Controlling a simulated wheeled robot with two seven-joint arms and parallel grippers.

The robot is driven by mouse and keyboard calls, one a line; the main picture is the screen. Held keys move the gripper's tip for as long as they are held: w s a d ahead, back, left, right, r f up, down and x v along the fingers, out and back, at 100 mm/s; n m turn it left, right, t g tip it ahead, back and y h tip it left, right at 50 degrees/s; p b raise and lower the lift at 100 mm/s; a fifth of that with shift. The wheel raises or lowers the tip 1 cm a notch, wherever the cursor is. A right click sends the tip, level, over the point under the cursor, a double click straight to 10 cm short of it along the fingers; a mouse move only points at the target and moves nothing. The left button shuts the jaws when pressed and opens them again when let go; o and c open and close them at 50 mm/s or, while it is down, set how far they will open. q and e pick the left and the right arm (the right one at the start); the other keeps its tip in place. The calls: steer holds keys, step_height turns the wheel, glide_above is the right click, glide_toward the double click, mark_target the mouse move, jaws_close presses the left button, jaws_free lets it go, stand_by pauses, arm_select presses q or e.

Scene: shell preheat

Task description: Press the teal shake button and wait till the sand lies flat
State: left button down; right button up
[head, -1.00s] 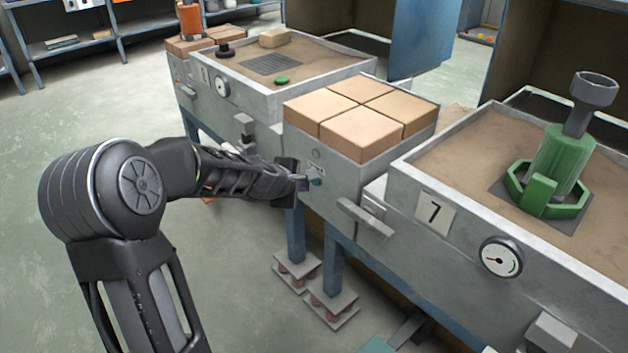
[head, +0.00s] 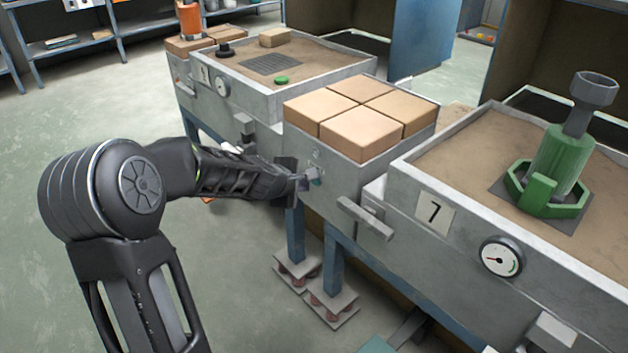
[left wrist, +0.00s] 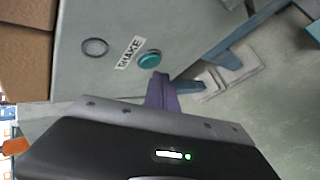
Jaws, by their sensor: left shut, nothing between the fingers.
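The teal shake button (left wrist: 149,59) sits on the grey metal front panel beside a label reading SHAKE (left wrist: 129,53). In the head view the button (head: 316,182) shows just past my left fingertips. My left gripper (head: 300,181) is shut and empty, its tips at the button; in the left wrist view its purple-grey fingers (left wrist: 161,92) reach to the button's lower edge. I cannot tell whether they touch it. Sand (head: 470,150) fills the open box numbered 7, around a green fixture (head: 560,165), and looks mostly flat. My right gripper is not in view.
Tan blocks (head: 360,133) cover the top above the button panel. A grey handle (head: 365,217) juts out to the right of the button. A gauge (head: 501,257) sits on the box 7 front. Blue legs stand on sprung feet (head: 332,307) below. The floor at left is clear.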

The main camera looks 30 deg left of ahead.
arm_select(q)
steer(key=shift+w, duration=0.15)
stand_by(0.5)
steer(key=shift+w+d, duration=0.1)
steer(key=shift+w, duration=0.15)
steer(key=shift+w+d+p, duration=0.15)
steer(key=shift+w+p, duration=0.3)
stand_by(0.6)
steer(key=shift+s, duration=0.2)
steer(key=shift+s+a+b, duration=0.2)
steer(key=shift+s+b, duration=0.3)
steer(key=shift+s, duration=0.15)
steer(key=s+b, duration=0.1)
steer(key=s+a, duration=0.1)
steer(key=s, duration=0.1)
steer(key=s+b, duration=0.1)
steer(key=shift+s+a+b, duration=0.25)
steer(key=shift+s+b, duration=0.05)
steer(key=shift+s, duration=0.1)
stand_by(0.3)
